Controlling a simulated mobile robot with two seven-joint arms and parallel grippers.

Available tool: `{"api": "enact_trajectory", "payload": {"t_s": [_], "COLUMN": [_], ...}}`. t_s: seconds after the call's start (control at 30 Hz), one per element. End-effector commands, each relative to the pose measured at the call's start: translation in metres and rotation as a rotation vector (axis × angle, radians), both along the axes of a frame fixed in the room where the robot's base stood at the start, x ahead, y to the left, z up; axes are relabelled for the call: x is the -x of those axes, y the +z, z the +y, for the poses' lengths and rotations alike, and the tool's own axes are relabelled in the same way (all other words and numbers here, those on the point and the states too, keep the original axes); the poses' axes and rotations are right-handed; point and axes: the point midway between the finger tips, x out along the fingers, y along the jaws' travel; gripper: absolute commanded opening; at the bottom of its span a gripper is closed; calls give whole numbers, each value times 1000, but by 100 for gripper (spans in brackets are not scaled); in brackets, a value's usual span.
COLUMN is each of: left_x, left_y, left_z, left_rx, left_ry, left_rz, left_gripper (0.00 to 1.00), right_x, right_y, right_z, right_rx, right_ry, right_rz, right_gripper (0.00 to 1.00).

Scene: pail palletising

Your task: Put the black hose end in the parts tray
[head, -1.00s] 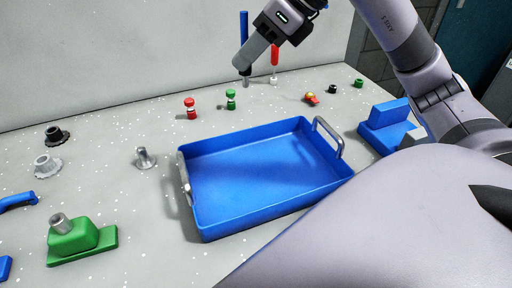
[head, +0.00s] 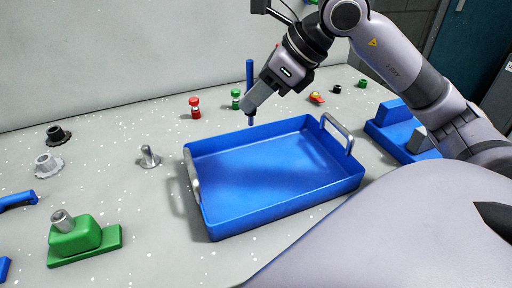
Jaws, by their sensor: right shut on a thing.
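The blue parts tray (head: 318,192) stands in the middle of the grey table, with a metal handle at each end; it looks empty. My right gripper (head: 252,110) is shut on an upright blue rod (head: 250,72), held above the tray's back edge. The fingers hide the rod's middle. A black flanged piece (head: 56,134) stands at the far left, and a small black piece (head: 337,89) at the back right. I cannot tell which of these is the black hose end. My left gripper is not in view.
A grey flanged piece (head: 47,164), a metal peg (head: 149,156) and a green block (head: 82,238) are left of the tray. Red (head: 195,107) and green (head: 236,98) pieces stand behind it. A blue block (head: 398,125) is at right.

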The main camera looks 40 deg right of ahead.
Motion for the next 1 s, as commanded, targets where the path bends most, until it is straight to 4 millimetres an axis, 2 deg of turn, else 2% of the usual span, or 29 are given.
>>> {"api": "enact_trajectory", "payload": {"t_s": [0.03, 0.3, 0.63, 0.83, 1.0], "left_x": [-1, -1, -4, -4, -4], "left_y": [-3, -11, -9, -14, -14], "left_z": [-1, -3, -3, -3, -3], "left_rx": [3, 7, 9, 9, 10], "left_ry": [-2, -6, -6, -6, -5], "left_rz": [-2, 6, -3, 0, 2], "left_gripper": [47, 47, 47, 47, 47], "right_x": [1, 1, 0, 0, 0], "right_y": [-13, -58, -82, -107, -114], "right_z": [0, 0, 0, 0, 0], "right_rx": [0, -1, 0, -1, 1], "right_ry": [0, 0, 1, 0, 0], "right_rz": [5, 3, 1, 2, -2], "right_gripper": [0, 0, 0, 0, 0]}}
